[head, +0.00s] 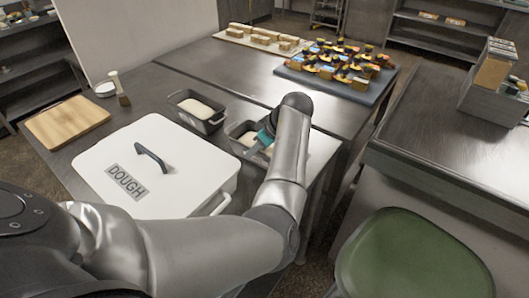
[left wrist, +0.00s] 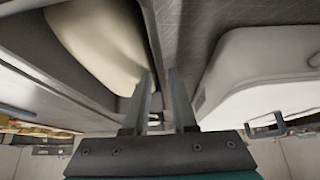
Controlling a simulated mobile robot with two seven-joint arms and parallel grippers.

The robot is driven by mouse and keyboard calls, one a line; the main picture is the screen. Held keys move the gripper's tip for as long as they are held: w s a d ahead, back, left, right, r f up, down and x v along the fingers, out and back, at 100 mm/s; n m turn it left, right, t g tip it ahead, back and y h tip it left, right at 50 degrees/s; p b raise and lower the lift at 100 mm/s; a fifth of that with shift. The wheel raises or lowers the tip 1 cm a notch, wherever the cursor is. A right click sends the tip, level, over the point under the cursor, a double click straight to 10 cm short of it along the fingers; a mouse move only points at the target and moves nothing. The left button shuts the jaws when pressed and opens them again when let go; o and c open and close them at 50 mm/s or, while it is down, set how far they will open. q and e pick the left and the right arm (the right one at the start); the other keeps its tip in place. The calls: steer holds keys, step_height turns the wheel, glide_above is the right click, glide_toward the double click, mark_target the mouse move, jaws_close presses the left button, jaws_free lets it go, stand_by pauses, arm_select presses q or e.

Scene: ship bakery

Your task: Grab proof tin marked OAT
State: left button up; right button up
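Two dark metal tins with pale dough stand on the steel table: one farther left (head: 189,117) and one nearer my arm (head: 233,129). My left gripper (head: 258,146), with a teal body, is low at the nearer tin, and my arm partly covers that tin. In the left wrist view the two fingers (left wrist: 164,76) are apart and straddle the line of a tin's side wall (left wrist: 150,38); dough (left wrist: 98,40) lies inside it. I cannot tell whether the fingers touch the wall. No OAT marking is readable on either tin. My right gripper is not in view.
A white lidded bin marked DOUGH (head: 185,150) stands just left of my forearm. A wooden board (head: 68,121) lies farther left. A dark tray (head: 340,90) of small packed items and a board of loaves (head: 235,38) are behind. A green stool (head: 415,255) stands right.

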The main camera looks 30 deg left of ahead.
arm_select(q)
jaws_close()
steer(key=shift+s+f, duration=0.1)
stand_by(0.9)
steer(key=shift+a, duration=0.1)
